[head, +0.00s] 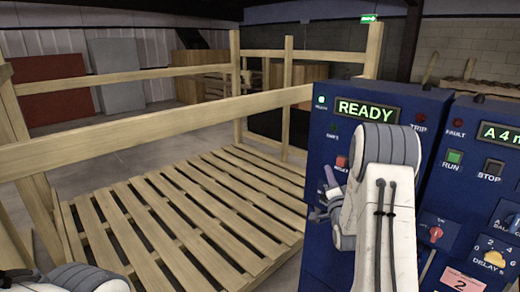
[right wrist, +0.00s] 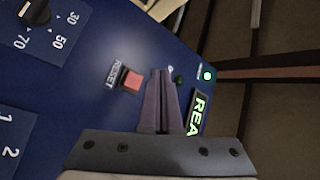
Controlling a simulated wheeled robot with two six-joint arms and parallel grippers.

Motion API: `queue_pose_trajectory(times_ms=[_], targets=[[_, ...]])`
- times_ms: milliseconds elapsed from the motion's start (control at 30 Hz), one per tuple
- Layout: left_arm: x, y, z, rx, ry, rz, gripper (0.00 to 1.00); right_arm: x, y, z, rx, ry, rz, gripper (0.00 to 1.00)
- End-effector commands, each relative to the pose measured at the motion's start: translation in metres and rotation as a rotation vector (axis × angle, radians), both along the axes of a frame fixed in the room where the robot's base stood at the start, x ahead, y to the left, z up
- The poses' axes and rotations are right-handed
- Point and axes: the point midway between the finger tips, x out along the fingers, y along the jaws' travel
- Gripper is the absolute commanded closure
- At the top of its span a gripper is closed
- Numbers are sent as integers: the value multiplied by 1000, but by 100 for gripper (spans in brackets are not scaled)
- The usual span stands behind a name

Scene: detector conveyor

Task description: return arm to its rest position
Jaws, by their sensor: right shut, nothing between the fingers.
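My right arm rises in front of the blue control cabinet (head: 320,240) in the head view. My right gripper (head: 329,175) points at the panel face, close to the red reset button (head: 342,163). In the right wrist view the two purple-grey fingers (right wrist: 161,75) are together, with nothing between them. The reset button (right wrist: 130,79) is beside them to the left, and the lit "READY" display (right wrist: 196,113) is to the right. Whether the fingertips touch the panel cannot be told. Only part of my left arm shows at the lower left of the head view; its gripper does not show.
A second blue cabinet (head: 470,165) with a run button, stop button and yellow delay knob (head: 495,258) stands at the right. A wooden rail fence (head: 160,122) and slatted pallet (head: 190,215) fill the left and middle. Open floor lies beyond.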

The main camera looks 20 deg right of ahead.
Motion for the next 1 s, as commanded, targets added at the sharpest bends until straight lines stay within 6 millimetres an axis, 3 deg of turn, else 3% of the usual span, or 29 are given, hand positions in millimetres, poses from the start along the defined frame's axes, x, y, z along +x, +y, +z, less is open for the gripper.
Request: queue_pose_trajectory(times_ms=[167, 267, 367, 400, 533, 667, 800, 900, 1000], targets=[[0, 0, 0, 0, 0, 0, 50, 7, 12, 0, -7, 30, 16, 100], [0, 0, 0, 0, 0, 0, 50, 25, 45, -1, -29, 132, 58, 100], [0, 0, 0, 0, 0, 0, 50, 44, 106, -8, -78, 306, 139, 100], [0, 0, 0, 0, 0, 0, 50, 47, 135, -11, -106, 386, 178, 100], [0, 0, 0, 0, 0, 0, 50, 35, 229, -28, -222, 652, 335, 100], [0, 0, 0, 0, 0, 0, 50, -9, 316, -44, -369, 898, 523, 100], [0, 0, 0, 0, 0, 0, 50, -87, 388, -58, -558, 1134, 756, 100], [0, 0, 0, 0, 0, 0, 50, -155, 423, -64, -711, 1280, 939, 100], [0, 0, 0, 0, 0, 0, 50, -223, 441, -67, -862, 1399, 1118, 100]])
